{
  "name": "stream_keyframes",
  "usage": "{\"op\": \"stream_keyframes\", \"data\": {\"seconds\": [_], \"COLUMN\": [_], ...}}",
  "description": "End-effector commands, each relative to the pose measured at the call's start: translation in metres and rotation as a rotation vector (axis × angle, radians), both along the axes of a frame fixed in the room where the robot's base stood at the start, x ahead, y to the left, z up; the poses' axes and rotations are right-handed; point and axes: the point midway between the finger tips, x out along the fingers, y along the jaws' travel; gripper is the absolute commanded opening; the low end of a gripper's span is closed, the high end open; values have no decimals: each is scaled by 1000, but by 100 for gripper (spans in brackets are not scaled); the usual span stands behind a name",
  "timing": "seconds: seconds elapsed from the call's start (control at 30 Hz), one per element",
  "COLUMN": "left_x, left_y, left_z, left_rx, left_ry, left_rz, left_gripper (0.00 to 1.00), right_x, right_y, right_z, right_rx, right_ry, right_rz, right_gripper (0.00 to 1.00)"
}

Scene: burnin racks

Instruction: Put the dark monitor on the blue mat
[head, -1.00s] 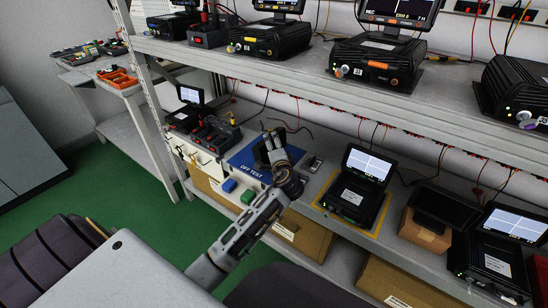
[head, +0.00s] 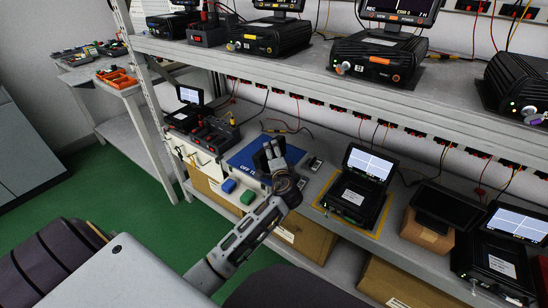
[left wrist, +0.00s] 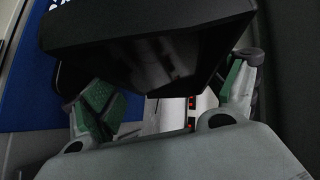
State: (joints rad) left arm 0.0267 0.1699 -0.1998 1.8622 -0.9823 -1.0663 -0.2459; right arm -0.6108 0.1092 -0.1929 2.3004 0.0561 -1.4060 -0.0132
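The dark monitor (head: 262,160) is a small black panel at my left gripper (head: 273,148), over the blue mat (head: 237,161) marked "OFF TEST". My left gripper is shut on it; the fingers partly hide it in the head view. In the left wrist view the monitor (left wrist: 150,40) fills the top, its dark face tilted, between the green-padded fingers. The blue mat (left wrist: 38,75) shows at the left there. Whether the monitor touches the mat cannot be told. My right gripper is not in view.
A lit monitor unit (head: 360,187) stands right of the mat. Another dark screen (head: 447,206) rests on a cardboard box. The upper shelf (head: 300,75) overhangs behind, with hanging cables.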

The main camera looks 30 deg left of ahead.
Motion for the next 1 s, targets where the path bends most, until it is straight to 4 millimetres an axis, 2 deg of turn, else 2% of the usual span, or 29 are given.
{"op": "stream_keyframes", "data": {"seconds": [0.1, 0.57, 0.77, 1.0], "left_x": [0, 0, -9, -32], "left_y": [0, 0, -9, -28], "left_z": [0, 3, 5, 11], "left_rx": [-1, 0, 0, -1], "left_ry": [1, 0, 1, 1], "left_rz": [0, 0, -1, -1], "left_gripper": [100, 100, 100, 100], "right_x": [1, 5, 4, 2], "right_y": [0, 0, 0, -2], "right_z": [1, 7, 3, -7], "right_rx": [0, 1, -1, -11], "right_ry": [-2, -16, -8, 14], "right_rz": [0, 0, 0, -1], "right_gripper": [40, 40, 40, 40]}}
